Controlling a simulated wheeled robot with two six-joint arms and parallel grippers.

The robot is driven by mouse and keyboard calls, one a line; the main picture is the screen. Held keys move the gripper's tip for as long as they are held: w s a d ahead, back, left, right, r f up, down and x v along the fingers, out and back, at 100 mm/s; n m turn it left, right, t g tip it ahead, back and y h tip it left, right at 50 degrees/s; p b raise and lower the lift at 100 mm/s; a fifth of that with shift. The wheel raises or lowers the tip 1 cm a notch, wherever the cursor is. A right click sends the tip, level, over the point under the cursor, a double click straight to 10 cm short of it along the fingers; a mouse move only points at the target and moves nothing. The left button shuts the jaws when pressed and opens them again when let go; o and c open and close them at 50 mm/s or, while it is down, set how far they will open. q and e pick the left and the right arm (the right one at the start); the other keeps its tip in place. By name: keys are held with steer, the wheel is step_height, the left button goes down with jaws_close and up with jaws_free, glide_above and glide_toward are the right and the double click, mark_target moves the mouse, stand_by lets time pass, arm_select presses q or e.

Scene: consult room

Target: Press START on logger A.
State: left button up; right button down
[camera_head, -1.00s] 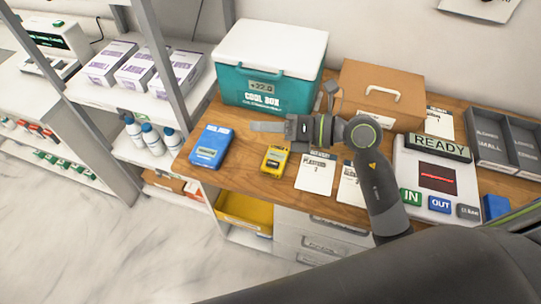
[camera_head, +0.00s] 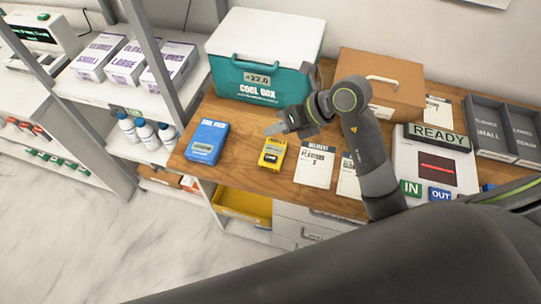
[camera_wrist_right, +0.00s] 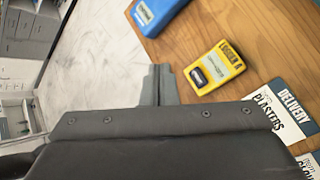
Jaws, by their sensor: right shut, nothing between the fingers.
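Logger A is a small yellow device (camera_head: 272,154) with a dark button or panel, lying on the wooden desk. In the right wrist view the yellow logger (camera_wrist_right: 220,66) carries the label "LOGGER A" and lies just beyond and to the right of my fingertips. My right gripper (camera_head: 272,130) is shut and empty, above the desk just behind the logger in the head view. Its closed fingers (camera_wrist_right: 158,72) also show in the right wrist view, apart from the logger. My left gripper is not in view.
A teal cool box (camera_head: 262,85) and a brown case (camera_head: 385,68) stand behind. Delivery cards (camera_head: 314,166) lie to the right, then a READY scanner (camera_head: 437,137).

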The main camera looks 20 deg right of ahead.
steer(key=b, duration=0.6)
glide_above(275, 159)
step_height(275, 159, down, 8)
steer(key=shift+r, duration=0.1)
steer(key=shift+w+f+b, duration=0.1)
steer(key=shift+f+b, duration=0.35)
steer(key=shift+f, duration=0.05)
steer(key=shift+f, duration=0.1)
stand_by(1.2)
steer(key=shift+f+b, duration=0.3)
steer(key=shift+b, duration=0.1)
steer(key=shift+f+b, duration=0.45)
steer(key=shift+f, duration=0.05)
stand_by(0.5)
steer(key=shift+r, duration=0.1)
steer(key=shift+r+p, duration=0.7)
steer(key=shift+r, duration=0.15)
